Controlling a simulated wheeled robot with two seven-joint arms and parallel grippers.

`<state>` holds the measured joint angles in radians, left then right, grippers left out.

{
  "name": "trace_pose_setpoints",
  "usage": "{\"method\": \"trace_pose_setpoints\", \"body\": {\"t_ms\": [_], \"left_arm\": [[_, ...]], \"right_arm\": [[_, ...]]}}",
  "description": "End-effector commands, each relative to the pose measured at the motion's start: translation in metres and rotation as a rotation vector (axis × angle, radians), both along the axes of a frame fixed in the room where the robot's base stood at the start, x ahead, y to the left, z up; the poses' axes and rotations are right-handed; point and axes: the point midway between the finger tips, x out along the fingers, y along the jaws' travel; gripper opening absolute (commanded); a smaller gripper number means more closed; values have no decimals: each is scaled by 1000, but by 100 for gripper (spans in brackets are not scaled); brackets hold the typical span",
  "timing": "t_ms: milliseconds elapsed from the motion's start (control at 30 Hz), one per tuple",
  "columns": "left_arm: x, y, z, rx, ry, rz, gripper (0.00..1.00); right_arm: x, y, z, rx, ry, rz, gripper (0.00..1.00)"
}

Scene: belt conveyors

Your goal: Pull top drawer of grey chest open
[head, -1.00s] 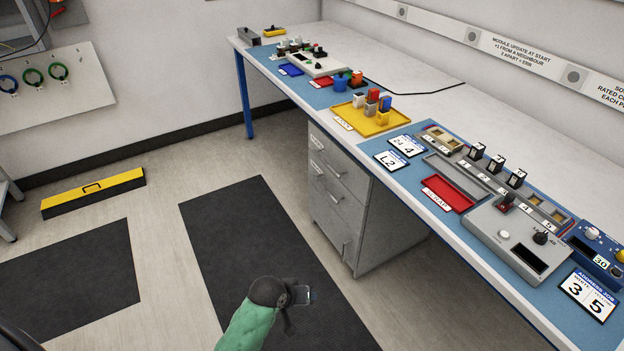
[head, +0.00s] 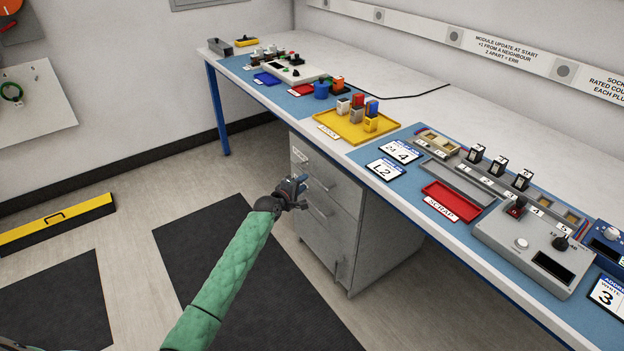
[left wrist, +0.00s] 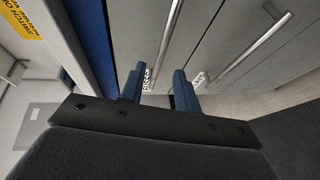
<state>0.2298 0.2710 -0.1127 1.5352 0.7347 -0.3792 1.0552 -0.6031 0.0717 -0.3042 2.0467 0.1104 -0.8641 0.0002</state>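The grey chest (head: 385,222) stands under the bench. Its top drawer (head: 335,185) looks flush with the front, and its handle is partly hidden by my gripper in the head view. My left gripper (head: 299,188) is right in front of the chest at the height of the upper drawers. In the left wrist view its two blue fingers (left wrist: 158,78) are apart with nothing gripped. A bar handle (left wrist: 172,40) shows in line with the gap between them; I cannot tell whether it lies between the tips. A second handle (left wrist: 255,50) is further right. My right gripper is out of view.
The blue-topped bench (head: 362,155) overhangs the chest, its edge close to my gripper. It carries a yellow tray (head: 345,128), a red tray (head: 450,200) and several devices. Dark mats (head: 225,245) lie on the floor, and a yellow-black box (head: 55,222) is at left.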

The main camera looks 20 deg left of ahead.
Motion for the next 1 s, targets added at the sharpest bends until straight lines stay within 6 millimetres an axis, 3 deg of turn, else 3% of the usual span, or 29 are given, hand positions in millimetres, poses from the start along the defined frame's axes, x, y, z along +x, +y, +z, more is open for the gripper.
{"method": "trace_pose_setpoints", "body": {"t_ms": [500,933,1000], "left_arm": [[59,-16,-11,3,1,-1,32],[66,-19,-13,4,1,-2,32],[66,-19,-13,4,1,-2,22]], "right_arm": [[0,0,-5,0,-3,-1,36],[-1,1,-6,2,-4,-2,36],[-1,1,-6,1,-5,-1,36]]}}
